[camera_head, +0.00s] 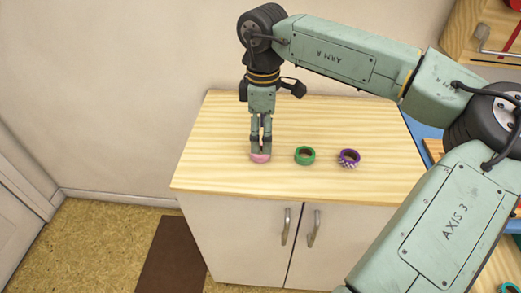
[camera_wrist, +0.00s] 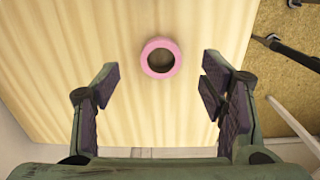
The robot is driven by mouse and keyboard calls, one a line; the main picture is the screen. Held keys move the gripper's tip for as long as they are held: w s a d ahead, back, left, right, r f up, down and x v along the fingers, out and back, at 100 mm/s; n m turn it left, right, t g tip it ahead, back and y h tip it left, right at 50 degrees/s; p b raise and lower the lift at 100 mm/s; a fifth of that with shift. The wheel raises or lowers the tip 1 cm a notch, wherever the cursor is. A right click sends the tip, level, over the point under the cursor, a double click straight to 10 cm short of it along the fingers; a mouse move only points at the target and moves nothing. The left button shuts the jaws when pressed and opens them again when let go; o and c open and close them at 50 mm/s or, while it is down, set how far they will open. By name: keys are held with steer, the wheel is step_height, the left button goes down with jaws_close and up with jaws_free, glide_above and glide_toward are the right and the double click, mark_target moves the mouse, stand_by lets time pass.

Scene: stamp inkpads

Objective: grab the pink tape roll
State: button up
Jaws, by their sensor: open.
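The pink tape roll (camera_wrist: 161,42) lies flat on the wooden cabinet top, with its dark hole facing up. In the wrist view it sits in the upper middle, beyond and between my two fingers, touching neither. In the head view the pink tape roll (camera_head: 260,157) shows just below my fingertips, partly covered by them. My gripper (camera_head: 261,146) points down over it. In the wrist view my gripper (camera_wrist: 158,82) is open wide and empty. The exact height of the fingertips above the roll is hard to tell.
A green tape roll (camera_head: 305,155) and a purple patterned tape roll (camera_head: 349,158) lie to the right on the cabinet top (camera_head: 215,150). The cabinet's front edge is close to the rolls. The wood left of the pink roll is clear. A wall stands behind.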

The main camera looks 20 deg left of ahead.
steer(key=f, duration=0.1)
steer(key=f+p, duration=0.1)
steer(key=f, duration=0.3)
steer(key=shift+s+a+p, duration=0.15)
steer(key=shift+a+p, duration=0.1)
steer(key=shift+p, duration=0.15)
steer(key=shift+c, duration=0.4)
steer(key=c, duration=0.9)
steer(key=shift+o, duration=0.2)
steer(key=shift+r, duration=0.15)
